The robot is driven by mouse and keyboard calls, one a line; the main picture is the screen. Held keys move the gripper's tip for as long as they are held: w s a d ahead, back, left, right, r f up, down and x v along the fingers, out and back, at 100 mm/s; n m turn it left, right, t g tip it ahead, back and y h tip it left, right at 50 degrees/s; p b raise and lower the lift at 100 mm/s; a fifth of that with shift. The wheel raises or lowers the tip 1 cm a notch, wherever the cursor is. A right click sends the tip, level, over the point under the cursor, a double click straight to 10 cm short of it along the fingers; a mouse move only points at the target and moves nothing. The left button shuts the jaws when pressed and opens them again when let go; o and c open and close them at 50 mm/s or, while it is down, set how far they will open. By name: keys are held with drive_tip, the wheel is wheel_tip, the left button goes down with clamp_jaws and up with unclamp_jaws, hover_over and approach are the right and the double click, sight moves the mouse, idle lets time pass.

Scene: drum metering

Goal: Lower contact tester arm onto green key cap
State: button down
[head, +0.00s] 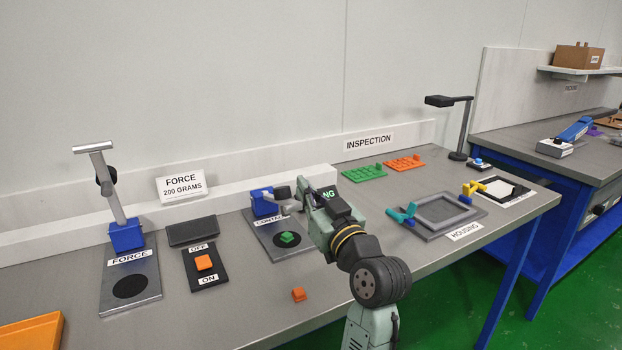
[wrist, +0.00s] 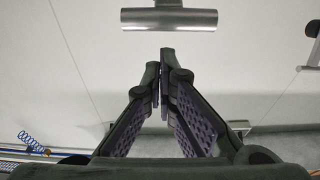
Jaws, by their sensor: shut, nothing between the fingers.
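The contact tester stands mid-table, with a blue block (head: 264,203) on a grey plate. The green key cap (head: 288,239) sits on the plate's black disc. The tester arm (head: 282,193) is raised above the cap, partly hidden by my gripper (head: 302,190). In the wrist view a grey metal bar (wrist: 169,19), seemingly the tester arm's handle, lies just beyond the fingertips. My gripper (wrist: 160,78) is shut and empty, with a small gap seen between it and the bar. I cannot tell the depth of this gap.
The force tester (head: 127,235) stands at left with its lever up. An orange switch (head: 204,262) and a loose orange cap (head: 298,295) are nearby. A grey housing frame (head: 443,212) lies to the right. The table's front middle is mostly clear.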

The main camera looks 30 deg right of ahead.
drive_tip(key=shift+s+f, duration=0.15)
drive_tip(key=shift+f, duration=0.45)
